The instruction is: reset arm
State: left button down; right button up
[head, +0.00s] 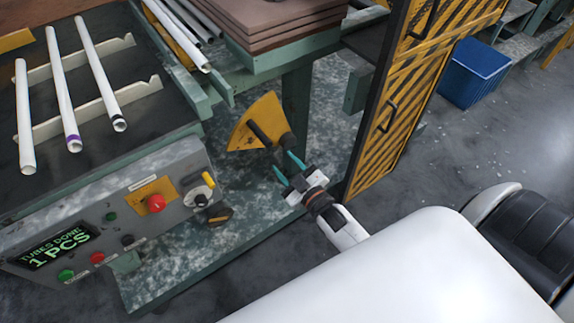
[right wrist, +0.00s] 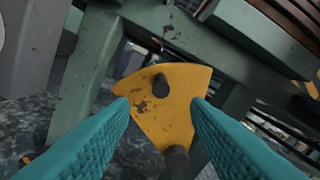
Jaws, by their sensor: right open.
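My right gripper (head: 283,169) is in the middle of the head view, with its two teal fingers apart and nothing between them. It points at a yellow fan-shaped plate (head: 252,122) with a dark handle, low beside the bench. In the right wrist view the same yellow plate (right wrist: 160,112), with two dark knobs, shows beyond and between the open fingers. The fingers look apart from the plate. My left gripper is in neither view.
Several white tubes (head: 66,100) lie on a notched rack at the left. A control panel (head: 130,222) has buttons and a display reading "TUBES DONE 1 PCS". A yellow-black striped gate (head: 405,90) stands right of my gripper, with a blue bin (head: 474,74) beyond.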

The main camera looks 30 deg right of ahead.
dwell(0.4)
jog(key=s+a+f+m+g, duration=0.1)
jog(key=s+f+g, duration=0.4)
jog(key=f, duration=0.7)
jog(key=s+f+m+g, duration=0.1)
jog(key=s+f+g, duration=0.2)
jog(key=s+f, duration=0.65)
jog(key=s+f+m+g, duration=0.1)
jog(key=s+f+g, duration=0.3)
jog(key=s+f, duration=0.4)
jog(key=s+a+f+m+g+h+p, duration=0.1)
jog(key=s+f+g, duration=0.4)
jog(key=s, duration=1.2)
notch_tip(320, 180, down, 4)
jog(key=shift+s+f+h, duration=0.2)
jog(key=shift+f+h, duration=0.05)
jog(key=shift+h, duration=0.05)
